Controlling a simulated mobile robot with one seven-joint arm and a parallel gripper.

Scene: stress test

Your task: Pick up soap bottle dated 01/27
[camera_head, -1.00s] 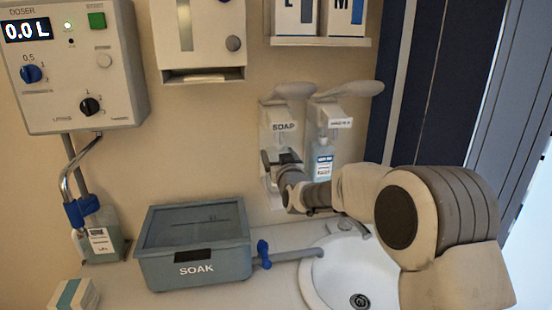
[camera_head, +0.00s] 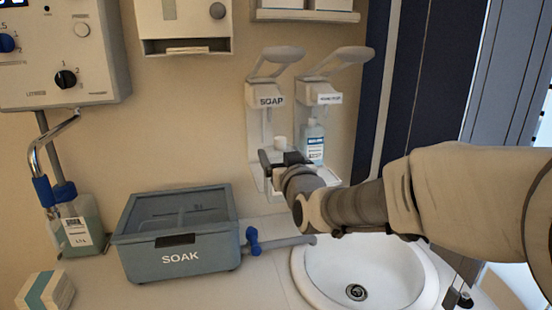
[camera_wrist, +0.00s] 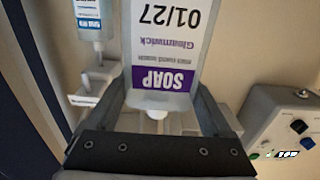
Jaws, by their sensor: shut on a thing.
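The soap bottle (camera_wrist: 170,45) has a white label with a purple SOAP band and the date 01/27, upside down in the wrist view. My gripper (camera_wrist: 163,80) is shut on it, one finger on each side. In the head view my gripper (camera_head: 284,160) is below and in front of the wall dispenser marked SOAP (camera_head: 270,101). The bottle is mostly hidden there behind my gripper. I cannot tell whether the bottle still touches the dispenser.
A second dispenser (camera_head: 330,98) holding a blue-labelled bottle (camera_head: 314,142) hangs close on the right. Below are a sink (camera_head: 420,285) and a lidded SOAK box (camera_head: 195,265). A doser (camera_head: 100,85) and another bottle (camera_head: 78,225) are at the left.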

